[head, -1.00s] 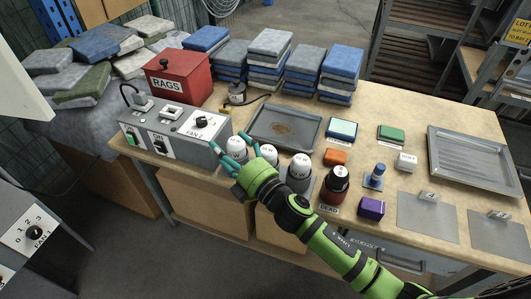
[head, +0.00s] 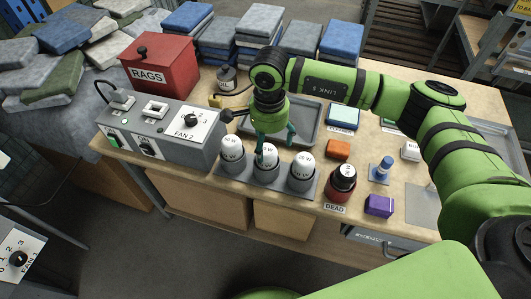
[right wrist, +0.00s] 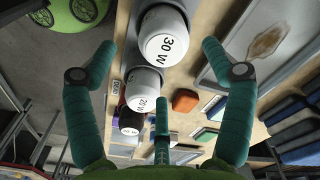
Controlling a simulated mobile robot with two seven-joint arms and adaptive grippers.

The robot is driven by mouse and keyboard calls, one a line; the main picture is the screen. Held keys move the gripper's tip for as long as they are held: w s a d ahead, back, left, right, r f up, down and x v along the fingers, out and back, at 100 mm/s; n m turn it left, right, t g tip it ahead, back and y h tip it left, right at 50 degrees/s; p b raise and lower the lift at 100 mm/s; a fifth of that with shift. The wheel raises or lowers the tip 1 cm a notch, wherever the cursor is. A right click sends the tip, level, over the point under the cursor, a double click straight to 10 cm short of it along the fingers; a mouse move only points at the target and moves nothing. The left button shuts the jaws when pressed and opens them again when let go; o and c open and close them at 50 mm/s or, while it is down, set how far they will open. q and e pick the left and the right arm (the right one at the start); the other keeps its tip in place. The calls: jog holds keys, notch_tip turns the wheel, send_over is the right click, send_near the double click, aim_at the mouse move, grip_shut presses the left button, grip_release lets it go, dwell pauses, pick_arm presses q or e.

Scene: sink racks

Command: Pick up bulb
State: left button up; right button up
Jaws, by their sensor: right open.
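Three white bulbs stand upright in a grey holder (head: 312,192) near the table's front edge: a left bulb (head: 231,148), a middle bulb (head: 265,157) and a right bulb (head: 302,167). My right gripper (head: 276,143) points down over the middle bulb, open and empty, and partly covers it. In the right wrist view, a bulb marked 30 W (right wrist: 165,38) lies between the spread fingers (right wrist: 158,50), and a bulb marked 20 W (right wrist: 143,88) is beyond it. I cannot tell whether any finger touches a bulb. My left gripper is not in view.
A grey switch box (head: 170,137) is at left. A metal tray (head: 308,122) lies behind my right gripper.

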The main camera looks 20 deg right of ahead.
aim_at(268, 149)
jog(key=f, duration=0.1)
jog(key=f+p, duration=0.1)
jog(key=f, duration=0.2)
jog(key=shift+w+a+f+p, duration=0.1)
jog(key=shift+w+f+p, duration=0.15)
jog(key=shift+p, duration=0.1)
jog(key=shift+f, duration=0.45)
jog(key=shift+c, duration=0.4)
jog(key=c, duration=1.1)
